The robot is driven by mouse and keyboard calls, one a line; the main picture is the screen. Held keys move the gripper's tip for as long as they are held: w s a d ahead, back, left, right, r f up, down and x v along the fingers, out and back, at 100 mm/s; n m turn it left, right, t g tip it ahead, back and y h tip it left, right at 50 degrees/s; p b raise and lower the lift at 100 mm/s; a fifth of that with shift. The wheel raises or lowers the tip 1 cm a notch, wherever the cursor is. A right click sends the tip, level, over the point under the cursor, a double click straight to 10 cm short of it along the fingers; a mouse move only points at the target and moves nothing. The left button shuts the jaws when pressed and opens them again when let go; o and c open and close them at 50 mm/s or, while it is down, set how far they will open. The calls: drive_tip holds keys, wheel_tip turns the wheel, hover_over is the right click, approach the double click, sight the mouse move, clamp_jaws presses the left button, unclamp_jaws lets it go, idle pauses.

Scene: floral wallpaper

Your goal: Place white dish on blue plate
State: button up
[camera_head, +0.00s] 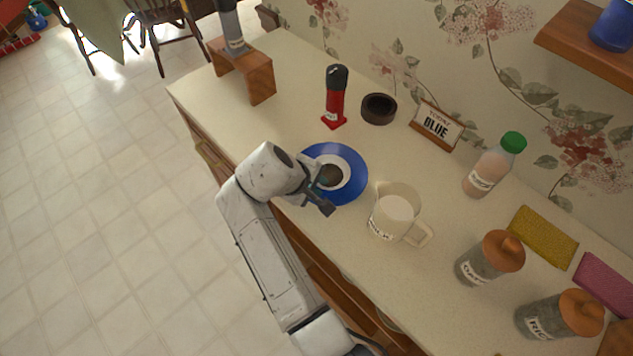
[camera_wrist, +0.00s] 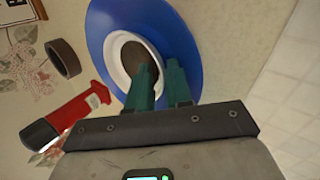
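The white dish (camera_head: 345,185) is a small round bowl with a brown inside. It sits over the middle of the round blue plate (camera_head: 352,157) on the counter; I cannot tell whether it rests fully on it. In the wrist view the white dish (camera_wrist: 113,58) lies within the blue plate (camera_wrist: 100,18). My gripper (camera_head: 322,196) is low at the dish's near edge. In the wrist view my gripper's two green fingertips (camera_wrist: 159,68) stand a little apart at the dish's rim. One overlaps the dish and the other the plate. Contact with the rim is unclear.
A white measuring jug (camera_head: 396,212) stands close right of the plate. A red pepper mill (camera_head: 335,97), a dark ring (camera_head: 378,109) and a "BLUE" sign (camera_head: 436,126) stand behind. A green-capped bottle (camera_head: 494,166) and jars (camera_head: 489,258) are at right. Counter left of the plate is clear.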

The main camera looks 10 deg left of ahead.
drive_tip(key=b+v, duration=0.1)
drive_tip(key=v, duration=1.1)
drive_tip(key=shift+b, duration=0.4)
